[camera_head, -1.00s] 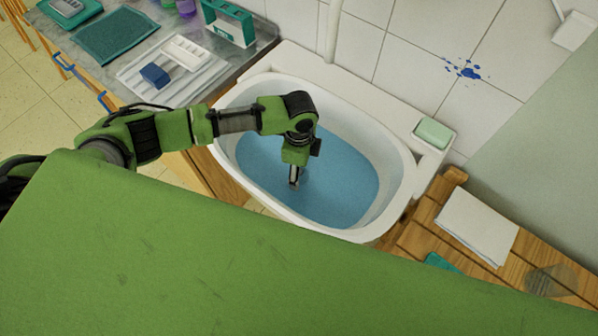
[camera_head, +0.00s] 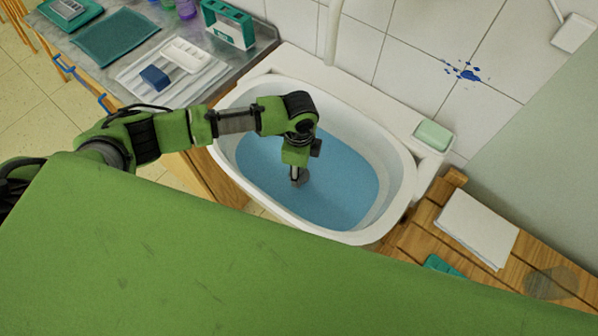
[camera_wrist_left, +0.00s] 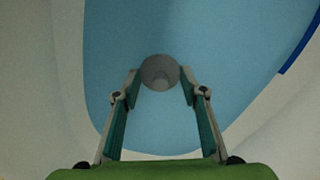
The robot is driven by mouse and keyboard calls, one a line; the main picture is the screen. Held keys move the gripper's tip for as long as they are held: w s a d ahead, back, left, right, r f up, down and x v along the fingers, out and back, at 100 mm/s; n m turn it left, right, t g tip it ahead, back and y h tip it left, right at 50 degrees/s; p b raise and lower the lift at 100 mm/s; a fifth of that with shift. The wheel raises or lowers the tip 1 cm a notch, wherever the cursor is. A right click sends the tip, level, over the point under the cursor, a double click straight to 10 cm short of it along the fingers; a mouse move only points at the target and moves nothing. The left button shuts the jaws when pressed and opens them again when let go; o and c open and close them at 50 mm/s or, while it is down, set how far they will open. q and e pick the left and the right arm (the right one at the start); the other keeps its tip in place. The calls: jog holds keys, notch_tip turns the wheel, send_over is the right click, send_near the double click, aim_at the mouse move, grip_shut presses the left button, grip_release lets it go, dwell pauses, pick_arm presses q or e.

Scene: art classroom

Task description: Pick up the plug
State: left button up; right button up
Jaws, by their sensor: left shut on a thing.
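The plug is a grey, round piece. In the left wrist view the plug (camera_wrist_left: 159,72) sits between my two fingertips, over the blue water. My left gripper (camera_head: 296,174) points down into the basin and is shut on the plug. In the head view the plug (camera_head: 300,182) shows as a small grey shape at the fingertips. The white sink basin (camera_head: 395,205) holds blue water (camera_head: 340,180) around the gripper. My right gripper is in neither view.
A green soap bar (camera_head: 433,134) lies at the basin's right back corner. A counter on the left holds a white tray (camera_head: 135,88) with a blue sponge-like block (camera_head: 155,77). White paper (camera_head: 477,228) lies on the wooden surface at right.

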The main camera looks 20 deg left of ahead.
pick_arm(q)
notch_tip(320, 180, up, 8)
jog(key=shift+f, duration=0.15)
jog(key=shift+r, duration=0.35)
notch_tip(320, 180, up, 9)
jog(key=p, duration=0.8)
jog(key=shift+f, duration=0.1)
